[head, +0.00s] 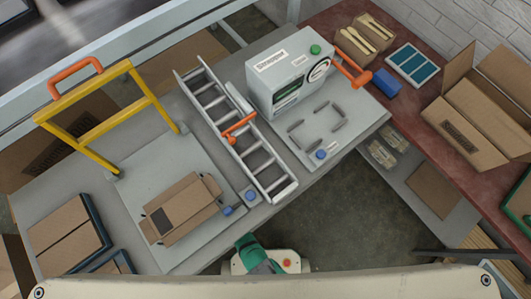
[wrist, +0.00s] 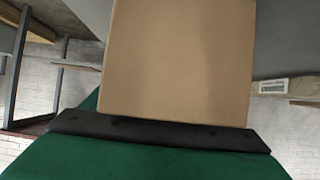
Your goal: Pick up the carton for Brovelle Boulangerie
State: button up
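Several cardboard cartons are in the head view, and their print is too small to read. A carton with raised flaps and a dark patch (head: 180,208) lies on the grey plate. A larger open carton with a dark label (head: 485,120) stands on the red table at the right. In the wrist view a plain brown cardboard panel (wrist: 180,60) rises close up from behind the black edge of my green gripper (wrist: 160,130). I cannot tell which carton it belongs to or whether the jaws grip it. No name is visible on it. My gripper's jaws do not show clearly in the head view.
A yellow frame with an orange handle (head: 75,75) stands over the plate. A grey ladder-like rack (head: 235,130) lies beside the grey press machine (head: 287,75). Dark-edged cartons (head: 68,232) are at the lower left. A blue block (head: 387,82) sits on the red table. Bare floor (head: 350,215) lies between the tables.

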jog(key=c, duration=1.3)
jog(key=shift+c, duration=0.2)
jog(key=shift+r, duration=0.2)
